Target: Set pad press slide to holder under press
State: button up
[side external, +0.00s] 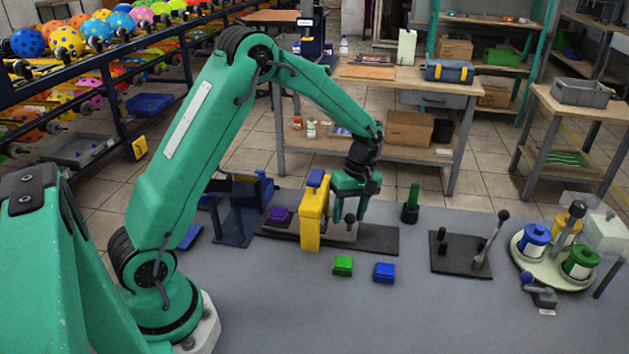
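The pad press is a yellow upright (310,222) with a blue block (317,177) on top, standing over a long dark base plate (378,240). A purple block (279,217) sits on the plate to the left of the yellow upright. A dark-knobbed grey lever (349,222) stands on the plate just right of the upright. My gripper (349,212) points down over this lever, close beside the yellow upright. Its fingers look spread, with the knob between them. Whether they touch the knob is too small to tell. The slide's exact position is partly hidden by the upright and gripper.
A green block (343,266) and a blue block (384,273) lie in front of the plate. A green cylinder (414,195) stands behind right. A lever plate (460,255) and a round turntable with pots (551,270) are farther right. The front of the table is clear.

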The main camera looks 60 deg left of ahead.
notch_tip(320, 180, up, 8)
jog(key=w, duration=0.1)
jog(key=shift+w+f, duration=0.15)
jog(key=shift+w, duration=0.1)
dwell(0.4)
jog(key=shift+s+r, duration=0.2)
jog(key=shift+r, duration=0.1)
jog(key=s+d+r+m+t, duration=0.35)
jog(key=s+r+m, duration=0.35)
jog(key=s+r, duration=0.35)
jog(key=s+d+r+m+t, duration=0.1)
jog(key=s+m+t, duration=0.3)
jog(key=s+m, duration=0.4)
jog(key=shift+s+d+r+m, duration=0.25)
jog(key=shift+s+m, duration=0.15)
jog(key=shift+s, duration=2.15)
